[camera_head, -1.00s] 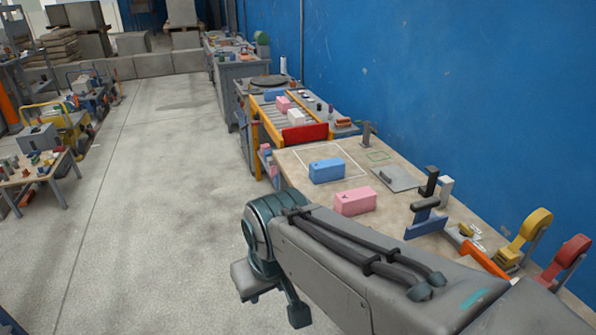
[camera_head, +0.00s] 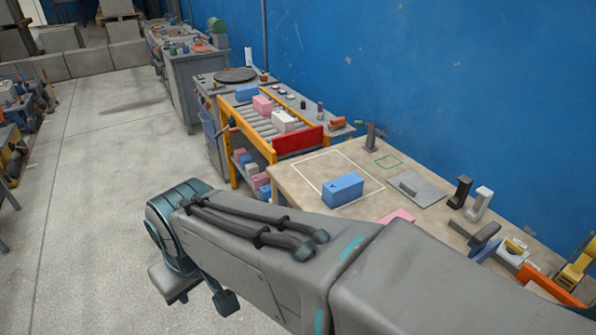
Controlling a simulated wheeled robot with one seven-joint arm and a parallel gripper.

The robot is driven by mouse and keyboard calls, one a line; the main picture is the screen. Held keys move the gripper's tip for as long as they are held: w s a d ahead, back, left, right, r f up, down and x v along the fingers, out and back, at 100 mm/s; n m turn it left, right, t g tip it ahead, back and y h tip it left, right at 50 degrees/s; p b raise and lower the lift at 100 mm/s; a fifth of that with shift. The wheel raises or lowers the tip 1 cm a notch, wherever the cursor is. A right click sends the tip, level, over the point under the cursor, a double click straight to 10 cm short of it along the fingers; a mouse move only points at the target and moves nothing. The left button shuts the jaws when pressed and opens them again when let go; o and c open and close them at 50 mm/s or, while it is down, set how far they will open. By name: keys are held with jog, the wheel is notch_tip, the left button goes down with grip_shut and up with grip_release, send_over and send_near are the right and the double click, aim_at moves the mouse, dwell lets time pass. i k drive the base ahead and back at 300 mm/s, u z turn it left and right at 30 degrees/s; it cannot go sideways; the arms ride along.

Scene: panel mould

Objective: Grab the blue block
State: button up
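A blue block (camera_head: 343,191) sits on the beige worktop (camera_head: 290,182), at the near edge of a white outlined square. A pink block (camera_head: 397,216) lies just right of it, mostly hidden behind my arm. My gripper (camera_head: 197,292) hangs at the far end of my arm, at lower left, over the floor side and apart from the blue block. The view does not show clearly whether its fingers are open or shut. Nothing is seen in it.
A roller rack (camera_head: 262,142) with a red front panel (camera_head: 299,139) stands beyond the worktop and carries another blue block (camera_head: 247,92), a pink one and a white one. A grey plate (camera_head: 413,190) and black and grey upright pieces stand at right. The floor at left is open.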

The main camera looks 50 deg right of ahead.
aim_at(338, 192)
jog(key=z, duration=0.45)
jog(key=i, duration=1.15)
jog(key=z, duration=1.5)
jog(key=i, duration=0.6)
jog(key=z, duration=0.45)
